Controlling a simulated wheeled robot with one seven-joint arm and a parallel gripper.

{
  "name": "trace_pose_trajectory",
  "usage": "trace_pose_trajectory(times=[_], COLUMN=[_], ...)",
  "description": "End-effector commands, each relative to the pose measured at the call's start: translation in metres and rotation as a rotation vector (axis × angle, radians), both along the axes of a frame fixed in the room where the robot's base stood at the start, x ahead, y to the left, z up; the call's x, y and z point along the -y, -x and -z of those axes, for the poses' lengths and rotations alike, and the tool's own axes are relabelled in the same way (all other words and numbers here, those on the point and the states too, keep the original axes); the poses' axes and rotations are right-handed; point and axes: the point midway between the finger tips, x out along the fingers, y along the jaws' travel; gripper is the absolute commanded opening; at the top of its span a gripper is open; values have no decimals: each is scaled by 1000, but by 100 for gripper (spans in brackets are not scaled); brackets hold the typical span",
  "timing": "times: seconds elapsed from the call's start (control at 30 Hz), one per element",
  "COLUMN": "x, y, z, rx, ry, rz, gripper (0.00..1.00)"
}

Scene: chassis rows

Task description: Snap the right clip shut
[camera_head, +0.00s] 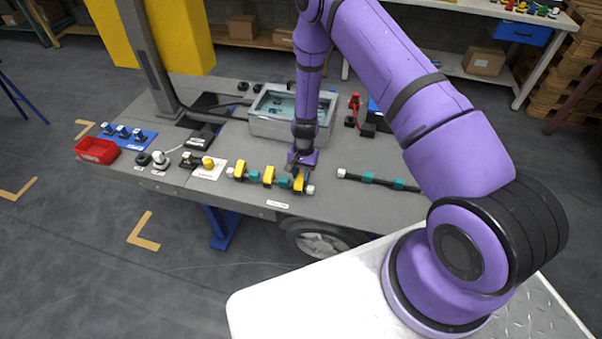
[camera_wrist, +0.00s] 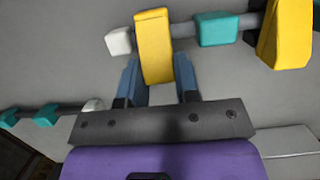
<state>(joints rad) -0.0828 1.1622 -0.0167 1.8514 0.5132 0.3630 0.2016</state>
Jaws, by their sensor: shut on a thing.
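A dark rod with white ends and teal blocks lies along the front of the grey workbench, bearing three yellow clips. The left clip (camera_head: 240,168) and middle clip (camera_head: 268,175) stand free. The right clip (camera_head: 299,184) is beside the rod's right white end (camera_head: 311,189). My gripper (camera_head: 298,171) comes down over the right clip. In the wrist view, my gripper's blue fingers (camera_wrist: 157,76) are on either side of the right clip (camera_wrist: 153,42), shut on it. The middle clip (camera_wrist: 287,35) shows at upper right there. I cannot tell whether the right clip is latched.
A second rod with teal blocks (camera_head: 368,178) lies to the right. A grey bin (camera_head: 268,127) stands behind my gripper. A red tray (camera_head: 97,151), blue mat (camera_head: 128,138) and small parts are on the left. The bench's front edge is close, with a wheel (camera_head: 318,243) below.

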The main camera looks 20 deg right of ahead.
Motion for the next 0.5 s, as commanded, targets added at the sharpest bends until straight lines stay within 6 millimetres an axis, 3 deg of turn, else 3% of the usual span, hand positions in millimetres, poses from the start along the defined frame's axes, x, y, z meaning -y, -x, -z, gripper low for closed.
trace_pose_trajectory(times=[0.3,0.33,0.43,0.5], x=[0,0,0,0], y=[0,0,0,0], z=[1,1,1,1], rx=[-7,-6,-6,-6], ry=[-4,-4,-4,-4], rz=[-1,-1,-1,0], gripper=[6,34,55,55])
